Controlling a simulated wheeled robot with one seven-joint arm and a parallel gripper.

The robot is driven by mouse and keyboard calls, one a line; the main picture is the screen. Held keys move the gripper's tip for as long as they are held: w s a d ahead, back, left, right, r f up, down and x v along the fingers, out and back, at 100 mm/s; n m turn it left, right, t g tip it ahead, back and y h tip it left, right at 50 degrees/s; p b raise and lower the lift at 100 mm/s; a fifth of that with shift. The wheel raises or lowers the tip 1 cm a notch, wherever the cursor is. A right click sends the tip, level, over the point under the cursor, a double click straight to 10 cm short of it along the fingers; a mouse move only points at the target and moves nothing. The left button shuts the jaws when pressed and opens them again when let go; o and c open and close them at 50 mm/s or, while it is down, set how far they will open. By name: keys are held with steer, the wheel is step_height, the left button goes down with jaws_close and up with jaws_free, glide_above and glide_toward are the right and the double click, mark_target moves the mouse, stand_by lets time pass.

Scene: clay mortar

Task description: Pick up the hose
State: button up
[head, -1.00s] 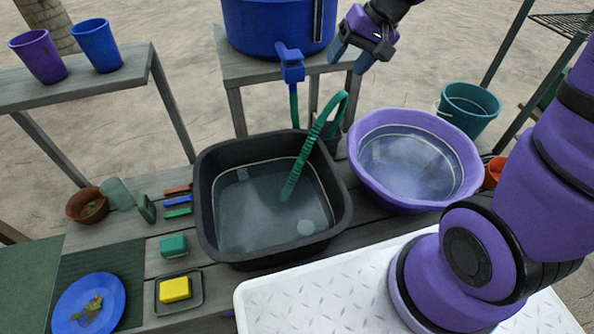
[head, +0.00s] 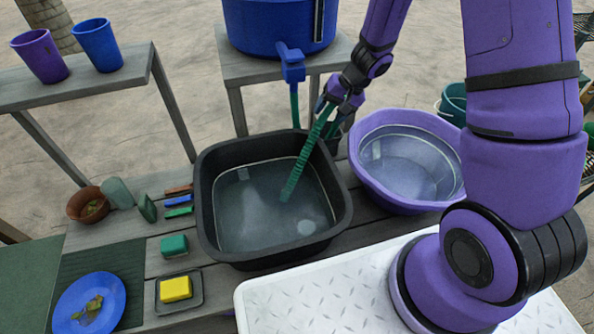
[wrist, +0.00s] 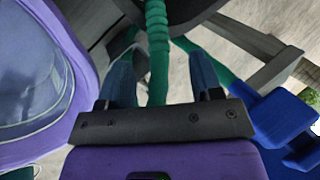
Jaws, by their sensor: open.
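The green ribbed hose (head: 305,160) arches over the back right rim of the black basin (head: 210,225), and its free end hangs above the water inside. My gripper (head: 331,108) is at the top of the hose. In the wrist view the hose (wrist: 157,50) runs between the two blue fingers of my gripper (wrist: 159,80). The fingers stand apart on either side of it, with gaps, and do not pinch it. In the head view my gripper hides the top of the hose bend.
The blue tank (head: 275,25) with its blue tap (head: 291,65) stands close behind and left of my gripper. A purple tub (head: 445,135) of water sits to the right. A blue plate (head: 62,300) and a yellow sponge (head: 175,289) lie at front left.

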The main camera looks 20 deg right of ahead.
mark_target(320, 125)
steer(key=shift+x, duration=3.85)
steer(key=shift+d, duration=0.15)
steer(key=c, duration=1)
steer(key=shift+o, duration=0.2)
step_height(320, 125, up, 10)
steer(key=shift+w+f, duration=0.1)
steer(key=shift+f, duration=0.1)
steer(key=w+d+r, duration=0.4)
steer(key=d+r, duration=0.1)
steer(key=r, duration=0.2)
steer(key=shift+d+r, duration=0.25)
steer(key=shift+r, duration=0.1)
steer(key=shift+s, duration=0.1)
